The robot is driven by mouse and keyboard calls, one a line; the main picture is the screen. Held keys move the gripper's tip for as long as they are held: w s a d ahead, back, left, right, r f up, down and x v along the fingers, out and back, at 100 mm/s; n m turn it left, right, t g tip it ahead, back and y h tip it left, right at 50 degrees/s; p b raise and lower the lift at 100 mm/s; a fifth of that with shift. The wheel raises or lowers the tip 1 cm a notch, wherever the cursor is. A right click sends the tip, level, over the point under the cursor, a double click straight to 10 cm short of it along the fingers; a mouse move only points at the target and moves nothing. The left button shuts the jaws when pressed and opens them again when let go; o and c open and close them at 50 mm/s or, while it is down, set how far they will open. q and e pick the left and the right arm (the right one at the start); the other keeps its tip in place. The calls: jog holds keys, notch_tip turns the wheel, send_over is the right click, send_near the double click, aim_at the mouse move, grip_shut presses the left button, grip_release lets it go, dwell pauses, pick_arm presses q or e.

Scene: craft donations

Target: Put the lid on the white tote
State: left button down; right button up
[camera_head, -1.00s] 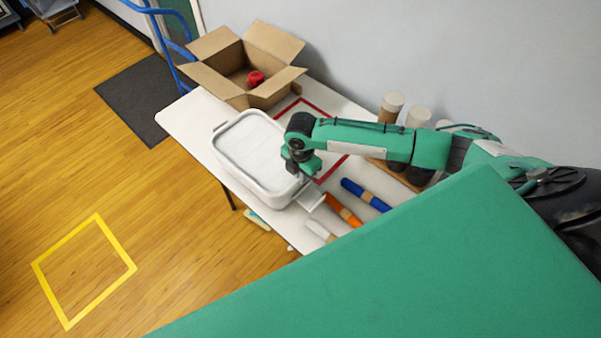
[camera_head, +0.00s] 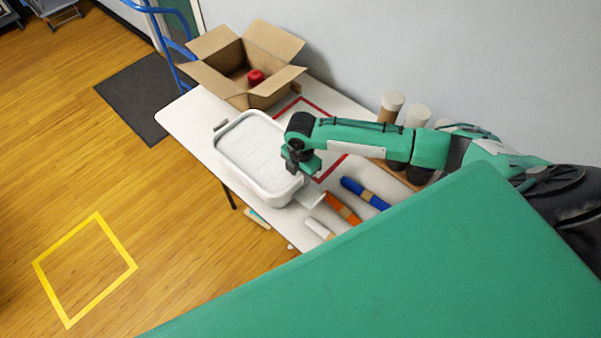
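The white tote (camera_head: 262,188) stands on the white table, left of my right gripper. Its top shows a pale, rimmed, recessed panel (camera_head: 258,150); I cannot tell for sure whether this is the lid or the tote's inside. A dark handle shows at its far left end. My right gripper (camera_head: 302,167) points down at the tote's right edge and overlaps that rim in the view. Its fingertips are small and dark, so I cannot tell whether they are open, shut or touching the rim. My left gripper is not in view.
An open cardboard box (camera_head: 243,70) with a red item (camera_head: 255,77) stands behind the tote. A red outline (camera_head: 331,170) marks the table. Blue (camera_head: 364,192) and orange (camera_head: 341,208) rolls lie right of the tote; several jars stand by the wall. A green surface (camera_head: 400,265) fills the foreground.

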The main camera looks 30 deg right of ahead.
notch_tip(320, 180, up, 14)
jog(key=b, duration=0.3)
jog(key=shift+f, duration=0.2)
